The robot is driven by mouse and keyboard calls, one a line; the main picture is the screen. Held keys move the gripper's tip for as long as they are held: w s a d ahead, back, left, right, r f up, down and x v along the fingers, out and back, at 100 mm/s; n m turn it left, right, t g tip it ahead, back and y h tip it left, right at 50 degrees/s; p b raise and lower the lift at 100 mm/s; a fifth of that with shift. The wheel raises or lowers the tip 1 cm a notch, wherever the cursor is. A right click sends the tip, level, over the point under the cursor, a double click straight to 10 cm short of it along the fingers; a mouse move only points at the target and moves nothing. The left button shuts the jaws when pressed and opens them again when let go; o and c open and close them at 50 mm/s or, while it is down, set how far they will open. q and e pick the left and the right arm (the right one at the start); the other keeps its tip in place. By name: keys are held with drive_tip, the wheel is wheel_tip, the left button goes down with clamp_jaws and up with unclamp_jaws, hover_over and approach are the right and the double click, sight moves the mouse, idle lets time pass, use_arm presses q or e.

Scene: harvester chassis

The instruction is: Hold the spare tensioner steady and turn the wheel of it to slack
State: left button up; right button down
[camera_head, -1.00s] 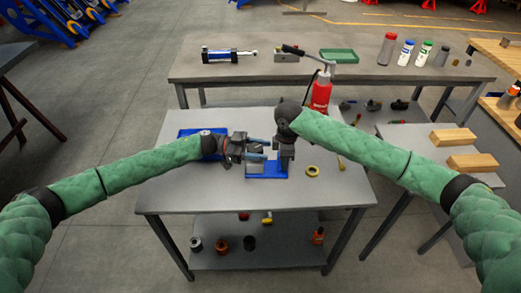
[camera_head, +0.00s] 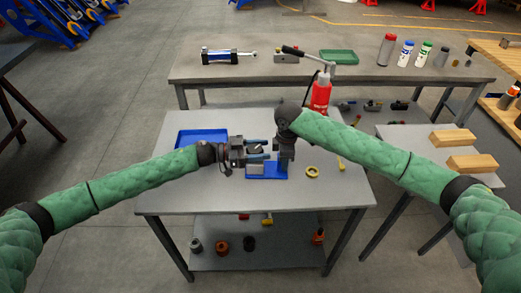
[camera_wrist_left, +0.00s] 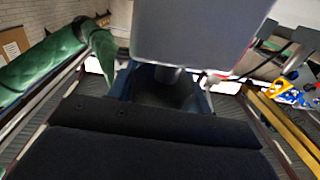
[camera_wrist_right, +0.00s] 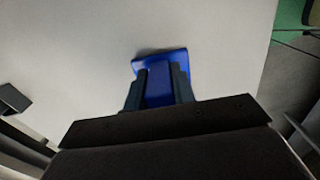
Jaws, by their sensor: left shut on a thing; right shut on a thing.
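The spare tensioner (camera_head: 266,177) shows as a blue base on the near grey table, its upper part mostly hidden by my grippers. My right gripper (camera_head: 284,164) points down from above. In the right wrist view its fingers (camera_wrist_right: 160,88) are shut on both sides of a blue upright block (camera_wrist_right: 159,86) that rises from the blue base plate (camera_wrist_right: 172,57). My left gripper (camera_head: 263,151) reaches in level from the left, shut on a dark part at the tensioner, seemingly its wheel. A large grey block (camera_wrist_left: 195,35) fills the left wrist view's upper middle; the wheel's turn cannot be read.
A blue tray (camera_head: 190,140) lies on the table behind my left gripper. A yellow ring (camera_head: 312,172) lies right of the tensioner. The table's front area is clear.

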use_arm(q)
drive_tip(key=o, duration=1)
drive_tip(key=a, duration=0.8)
drive_tip(key=s+a, duration=0.1)
drive_tip(key=a, duration=0.3)
